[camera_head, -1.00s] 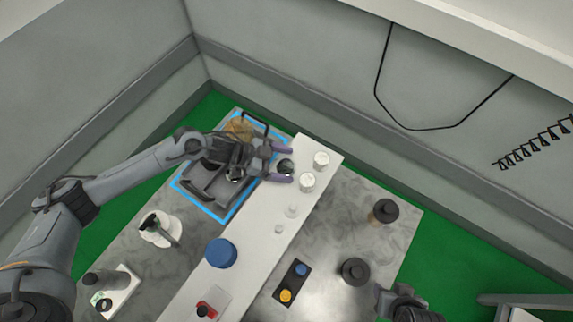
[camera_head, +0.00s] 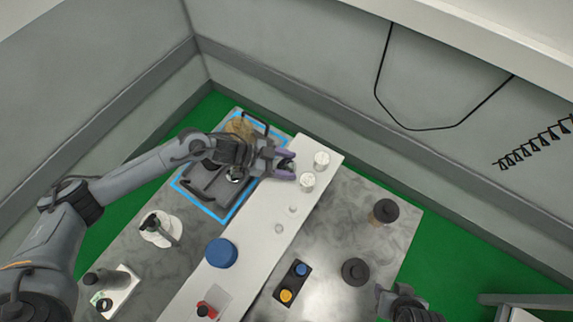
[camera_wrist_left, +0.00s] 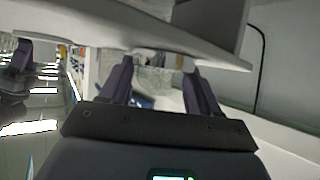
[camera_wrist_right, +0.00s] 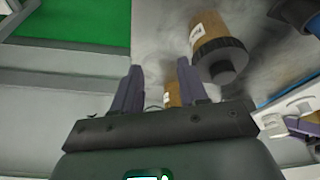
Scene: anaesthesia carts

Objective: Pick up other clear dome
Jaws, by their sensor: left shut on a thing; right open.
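My left gripper (camera_head: 287,166) is at the far end of the white raised shelf, its purple fingers shut on a small round thing that looks dark and see-through, seemingly the clear dome (camera_head: 289,161). The fingers hide most of it. In the left wrist view a greyish, partly see-through shape (camera_wrist_left: 156,82) shows between the fingers. Another shiny round piece, likely a dome (camera_head: 234,174), is in the grey tray (camera_head: 203,197) under my left forearm. My right gripper (camera_wrist_right: 155,75) is open and empty; in the head view it is at the bottom right.
White-capped vials (camera_head: 321,159) and (camera_head: 307,182) stand close beside the left fingers. Small pale pieces (camera_head: 292,209), a blue round lid (camera_head: 221,252) and a red-handled item (camera_head: 207,309) are on the shelf. A brown black-capped jar (camera_head: 384,211) stands on the marbled top.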

